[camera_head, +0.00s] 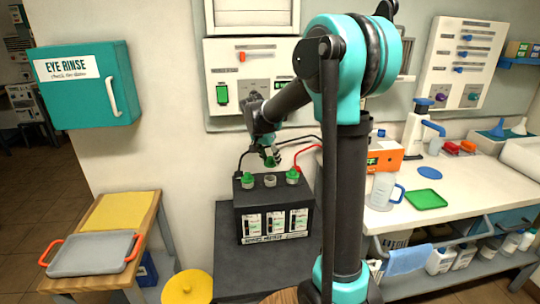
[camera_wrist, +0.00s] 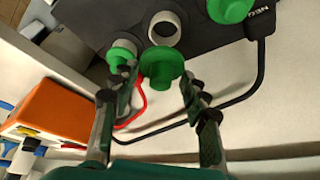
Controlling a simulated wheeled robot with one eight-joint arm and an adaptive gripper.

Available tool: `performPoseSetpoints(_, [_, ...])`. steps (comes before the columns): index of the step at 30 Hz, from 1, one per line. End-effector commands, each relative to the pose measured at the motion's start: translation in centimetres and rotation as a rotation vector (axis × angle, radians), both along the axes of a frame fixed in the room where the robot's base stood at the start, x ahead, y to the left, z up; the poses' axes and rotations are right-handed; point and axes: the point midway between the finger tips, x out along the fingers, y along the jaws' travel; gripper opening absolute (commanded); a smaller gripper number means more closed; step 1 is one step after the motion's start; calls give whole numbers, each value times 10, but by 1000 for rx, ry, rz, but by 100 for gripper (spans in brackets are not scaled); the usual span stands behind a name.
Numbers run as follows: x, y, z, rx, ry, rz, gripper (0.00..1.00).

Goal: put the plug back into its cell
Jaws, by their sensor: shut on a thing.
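My gripper (camera_head: 271,160) is above the middle of the black battery (camera_head: 275,225). In the wrist view my gripper (camera_wrist: 160,78) is shut on a green plug (camera_wrist: 161,62), with a finger on either side of it. The open cell, a pale ring with a dark hole, is in the middle of the battery top in the head view (camera_head: 270,181) and the wrist view (camera_wrist: 165,28). The held plug is apart from the cell's opening. Two other green plugs, one at the left (camera_head: 247,180) and one at the right (camera_head: 292,176), sit on either side of it.
A black cable (camera_wrist: 255,75) with a clamp marked NEG and a red cable (camera_head: 305,150) run to the battery. An orange unit (camera_head: 384,157) stands on the bench at right. A grey tray (camera_head: 92,254) and yellow mat (camera_head: 118,211) lie on the left table.

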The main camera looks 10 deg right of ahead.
Motion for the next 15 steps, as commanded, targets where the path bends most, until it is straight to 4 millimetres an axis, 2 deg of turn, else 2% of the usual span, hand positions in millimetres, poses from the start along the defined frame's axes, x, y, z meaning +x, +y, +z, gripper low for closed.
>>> performPoseSetpoints(15, [0,0,-43,0,0,0,29])
